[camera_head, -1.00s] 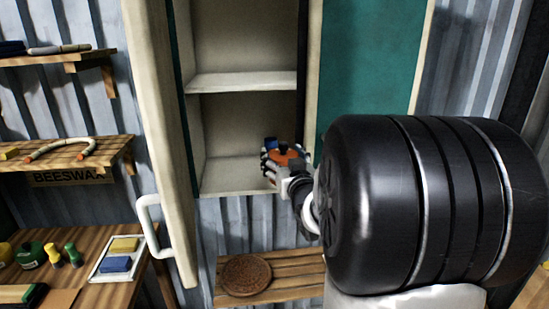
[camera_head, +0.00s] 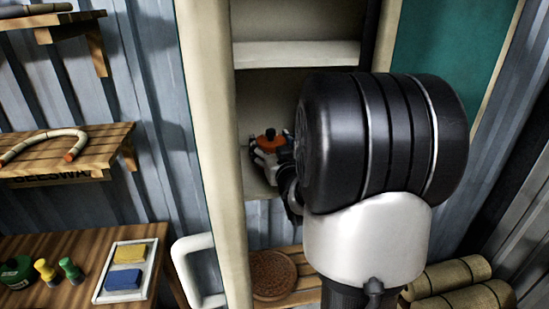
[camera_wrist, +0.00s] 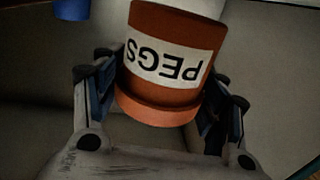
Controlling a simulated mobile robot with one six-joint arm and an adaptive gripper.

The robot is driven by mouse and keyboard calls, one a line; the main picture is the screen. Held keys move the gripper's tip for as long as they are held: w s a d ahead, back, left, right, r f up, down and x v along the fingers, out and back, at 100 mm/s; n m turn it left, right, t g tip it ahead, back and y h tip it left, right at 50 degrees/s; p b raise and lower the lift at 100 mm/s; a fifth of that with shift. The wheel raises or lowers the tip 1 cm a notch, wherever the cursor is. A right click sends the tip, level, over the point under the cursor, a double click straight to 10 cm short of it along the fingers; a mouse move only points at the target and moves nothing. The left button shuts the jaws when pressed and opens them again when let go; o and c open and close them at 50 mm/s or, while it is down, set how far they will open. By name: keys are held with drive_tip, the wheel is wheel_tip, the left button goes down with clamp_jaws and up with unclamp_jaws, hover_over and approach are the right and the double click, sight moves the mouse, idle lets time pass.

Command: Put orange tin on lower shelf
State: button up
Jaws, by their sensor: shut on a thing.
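The orange tin (camera_wrist: 163,75) has a white label reading PEGS, upside down in the wrist view. My gripper (camera_wrist: 165,95) is shut on it, with one finger on each side. In the head view my gripper (camera_head: 268,152) is inside the lower compartment of the open cabinet, with the orange top of the tin (camera_head: 269,138) showing. The lower shelf (camera_head: 258,186) is the compartment's floor, mostly behind my arm. I cannot tell whether the tin touches it.
A blue object (camera_wrist: 70,12) is at the top left of the wrist view. The upper shelf (camera_head: 296,54) is above my gripper. A round brown disc (camera_head: 272,274) lies on a slatted bench below.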

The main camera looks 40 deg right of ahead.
drive_tip(key=shift+f+b, duration=0.4)
drive_tip(key=shift+f, duration=1.35)
drive_tip(key=shift+f, duration=0.15)
drive_tip(key=o, duration=1.2)
drive_tip(key=shift+w, duration=0.1)
